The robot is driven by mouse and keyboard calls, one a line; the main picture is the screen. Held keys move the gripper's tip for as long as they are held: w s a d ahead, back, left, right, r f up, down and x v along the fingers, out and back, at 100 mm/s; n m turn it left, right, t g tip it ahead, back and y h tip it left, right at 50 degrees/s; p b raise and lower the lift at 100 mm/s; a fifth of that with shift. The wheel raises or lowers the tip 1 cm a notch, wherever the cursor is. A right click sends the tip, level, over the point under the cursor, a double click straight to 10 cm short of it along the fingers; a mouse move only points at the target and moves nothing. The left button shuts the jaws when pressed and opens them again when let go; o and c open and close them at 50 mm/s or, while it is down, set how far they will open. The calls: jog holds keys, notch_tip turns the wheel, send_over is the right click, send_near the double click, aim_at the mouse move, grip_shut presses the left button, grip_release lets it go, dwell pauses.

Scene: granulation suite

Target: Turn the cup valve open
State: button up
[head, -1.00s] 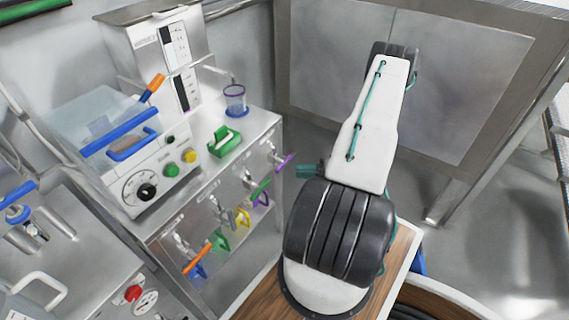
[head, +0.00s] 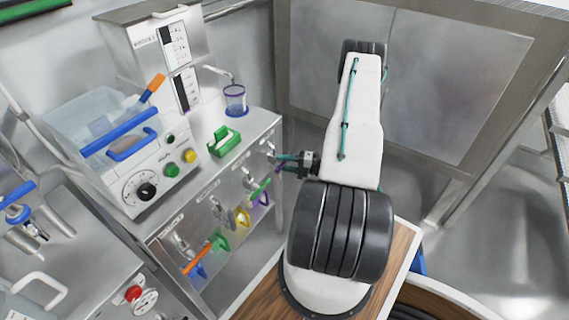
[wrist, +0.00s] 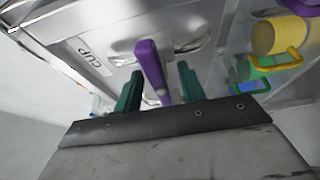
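The cup valve's purple handle (wrist: 150,65) is in the middle of the wrist view, beside a label (wrist: 90,55) reading CUP on the steel panel. My gripper (wrist: 159,88) is open, with one teal finger on each side of the handle. Gaps show between the handle and both fingers, so neither appears to touch it. In the head view my gripper (head: 286,162) is at the right end of the panel's valve row, where it largely hides the purple handle.
More valve handles line the panel to the left: green (head: 259,189), yellow (head: 243,217) and orange (head: 197,259). Open floor lies right of the cabinet.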

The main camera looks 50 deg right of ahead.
grip_shut()
jog(key=n+g+h, duration=0.1)
jog(key=n, duration=0.3)
jog(key=n+g+h, duration=0.1)
jog(key=n+h, duration=0.1)
jog(key=n, duration=0.1)
jog(key=shift+n, duration=0.3)
jog(key=n+h, duration=0.2)
jog(key=n, duration=0.1)
jog(key=shift+g, duration=0.3)
jog(key=shift+n+h, duration=1.1)
jog(key=shift+n, duration=0.3)
